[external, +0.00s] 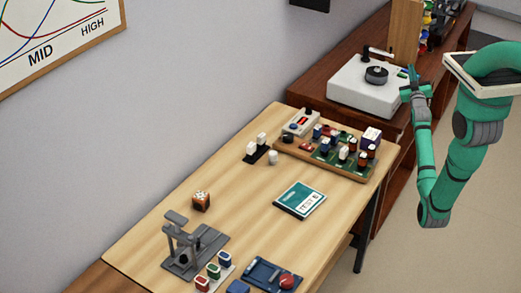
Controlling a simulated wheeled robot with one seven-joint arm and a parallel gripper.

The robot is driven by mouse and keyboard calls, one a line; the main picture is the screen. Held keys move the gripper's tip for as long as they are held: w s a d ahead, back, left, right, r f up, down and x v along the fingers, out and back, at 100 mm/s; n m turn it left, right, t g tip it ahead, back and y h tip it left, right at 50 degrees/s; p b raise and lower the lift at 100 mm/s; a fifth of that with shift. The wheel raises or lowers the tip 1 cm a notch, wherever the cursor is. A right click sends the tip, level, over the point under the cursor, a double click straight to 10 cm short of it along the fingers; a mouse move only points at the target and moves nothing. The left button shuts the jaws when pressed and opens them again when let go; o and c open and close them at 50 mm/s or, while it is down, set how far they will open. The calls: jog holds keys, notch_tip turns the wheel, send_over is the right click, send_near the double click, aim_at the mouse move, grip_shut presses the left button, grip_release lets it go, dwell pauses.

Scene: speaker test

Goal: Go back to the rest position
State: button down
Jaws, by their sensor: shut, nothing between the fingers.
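My green and grey arm comes in from the right side of the external view. My gripper (412,76) is at the upper right, at the right edge of the white device (352,92) with a dark round knob on top. The fingers look shut and empty. They are small here, and I cannot tell whether they touch the white device. No marked rest position shows in the view.
A light wooden table (165,240) holds a wooden tray of parts (283,146), a TEST booklet (300,200), an orange-brown cube (201,201) and a grey fixture (194,246). A dark wooden cabinet (330,66) stands behind. The floor at right is clear.

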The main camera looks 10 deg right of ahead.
jog(key=s+a+f+g+y, duration=0.15)
jog(key=s+a+f, duration=0.5)
jog(key=s, duration=0.65)
jog(key=s+a+f+y, duration=0.2)
jog(key=s+a+f, duration=0.2)
jog(key=s+f, duration=0.7)
jog(key=s+a+r+g, duration=0.1)
jog(key=s+a, duration=0.1)
jog(key=s, duration=0.6)
jog(key=s+a+r+g+y, duration=0.1)
jog(key=s+a, duration=0.1)
jog(key=s, duration=0.7)
jog(key=s+a+r+m+g+y, duration=0.1)
jog(key=s+a, duration=0.2)
jog(key=s, duration=0.6)
jog(key=shift+r, duration=0.3)
jog(key=shift+a+y, duration=0.1)
jog(key=shift+y, duration=0.15)
